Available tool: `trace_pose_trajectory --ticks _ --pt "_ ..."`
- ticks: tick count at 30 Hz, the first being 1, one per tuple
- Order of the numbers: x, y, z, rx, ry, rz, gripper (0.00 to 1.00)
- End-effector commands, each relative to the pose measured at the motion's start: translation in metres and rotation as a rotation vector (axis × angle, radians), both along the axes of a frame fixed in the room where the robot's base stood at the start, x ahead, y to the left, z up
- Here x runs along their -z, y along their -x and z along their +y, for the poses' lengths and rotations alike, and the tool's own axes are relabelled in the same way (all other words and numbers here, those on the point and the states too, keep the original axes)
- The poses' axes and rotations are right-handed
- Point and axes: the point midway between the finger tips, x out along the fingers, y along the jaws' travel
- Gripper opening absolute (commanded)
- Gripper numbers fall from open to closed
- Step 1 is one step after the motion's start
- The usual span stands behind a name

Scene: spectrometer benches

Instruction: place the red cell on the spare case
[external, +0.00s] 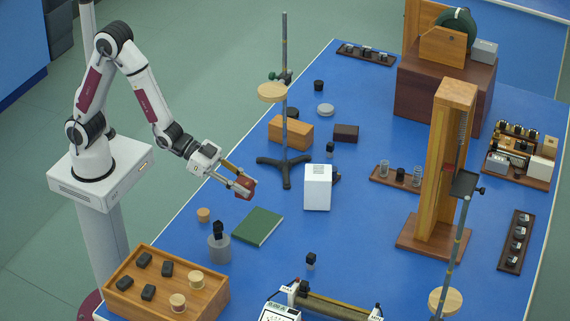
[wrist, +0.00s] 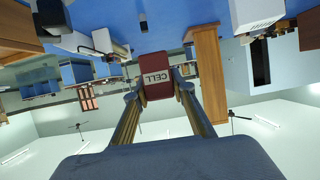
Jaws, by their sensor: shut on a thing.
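The red cell (external: 247,187) is held between the fingertips of my gripper (external: 241,184), in the air above the left part of the blue table. In the wrist view the red cell (wrist: 155,76) shows a white label reading CELL, with a finger of my gripper (wrist: 157,88) on each side. I cannot tell for sure which thing is the spare case. A light brown wooden box (external: 290,133) and a small dark box (external: 346,133) stand beyond the gripper, near the table's middle back. Both look closed and have nothing on top.
A black-footed stand (external: 286,160) rises behind the gripper. A white box (external: 317,188) stands to the right. A green book (external: 257,226) lies below, near a grey jar (external: 219,248) and a cork (external: 203,214). A wooden tray (external: 205,301) fills the front left corner.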

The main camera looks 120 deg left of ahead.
Motion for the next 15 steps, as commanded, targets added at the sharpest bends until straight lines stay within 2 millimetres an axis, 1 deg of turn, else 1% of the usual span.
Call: trace_pose_trajectory --ticks 1,6,9,10,15 --pt "-0.006 -0.001 -0.002 0.004 0.000 -0.005 0.00" --pt "-0.016 -0.001 -0.009 0.016 0.000 -0.005 0.00" --pt "-0.021 -0.001 -0.015 0.026 0.000 -0.003 0.00" --pt "-0.019 -0.002 -0.016 0.029 0.000 -0.002 0.00" --pt "-0.018 -0.005 -0.005 0.027 0.000 -0.002 0.00"
